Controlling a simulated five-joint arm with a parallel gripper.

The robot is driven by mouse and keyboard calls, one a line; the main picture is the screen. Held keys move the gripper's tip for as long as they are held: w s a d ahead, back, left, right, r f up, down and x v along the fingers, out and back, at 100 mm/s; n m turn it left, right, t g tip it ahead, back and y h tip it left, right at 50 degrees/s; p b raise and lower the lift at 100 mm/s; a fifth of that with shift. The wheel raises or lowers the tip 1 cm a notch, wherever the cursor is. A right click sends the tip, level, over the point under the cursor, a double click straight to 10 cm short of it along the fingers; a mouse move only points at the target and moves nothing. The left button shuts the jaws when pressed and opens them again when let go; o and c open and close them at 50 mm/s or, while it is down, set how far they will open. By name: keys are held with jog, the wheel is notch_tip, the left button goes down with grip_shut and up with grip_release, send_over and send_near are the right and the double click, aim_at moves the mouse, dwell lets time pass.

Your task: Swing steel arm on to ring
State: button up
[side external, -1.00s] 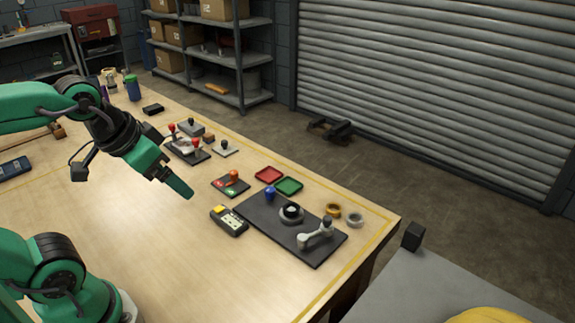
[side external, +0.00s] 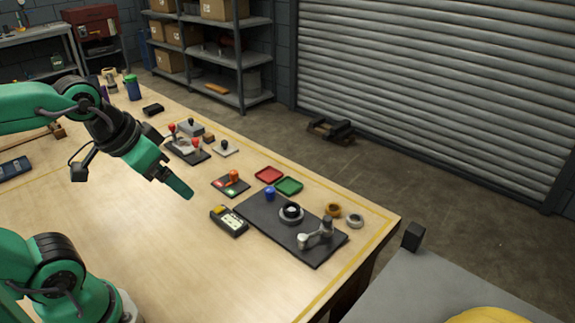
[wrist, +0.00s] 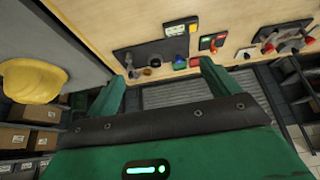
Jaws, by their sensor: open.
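A steel arm (side external: 316,236) lies low across the near right end of a dark plate (side external: 262,222), with a dark knob at its raised end. A pale ring with a black centre (side external: 291,212) sits on the plate, left of the arm and apart from it. My gripper (side external: 180,188) is in the air to the left of the plate, well away from the arm. In the wrist view its two fingers (wrist: 162,82) are spread with nothing between them. The dark plate (wrist: 133,52) shows beyond them, its small parts hard to make out.
A brass ring (side external: 333,210) and a grey ring (side external: 355,221) lie beside the plate. A yellow-topped meter (side external: 229,221), lever box (side external: 231,184), red tray (side external: 269,174) and green tray (side external: 289,186) are nearby. The front-left table is clear.

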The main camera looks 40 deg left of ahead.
jog(key=shift+w+r, duration=0.15)
jog(key=shift+w, duration=0.05)
jog(key=c, duration=0.9)
jog(key=shift+w+d, duration=0.1)
jog(key=shift+w, duration=0.1)
jog(key=shift+c, duration=0.5)
jog(key=w+d+m+g, duration=0.1)
jog(key=w+d+g, duration=0.15)
jog(key=w, duration=0.55)
jog(key=w+d+m+g, duration=0.1)
jog(key=w+d, duration=0.3)
jog(key=w, duration=0.4)
jog(key=w+d+f, duration=0.3)
jog(key=w, duration=0.1)
jog(key=w+d+f+m+g, duration=0.1)
jog(key=w+d+f, duration=0.2)
jog(key=f, duration=0.1)
jog(key=w+d+f+g, duration=0.1)
jog(key=w+d+f, duration=0.2)
jog(key=w+f, duration=0.1)
jog(key=shift+w+d+m, duration=0.25)
jog(key=shift+w+m, duration=0.05)
jog(key=shift+w, duration=0.05)
jog(key=shift+f, duration=0.1)
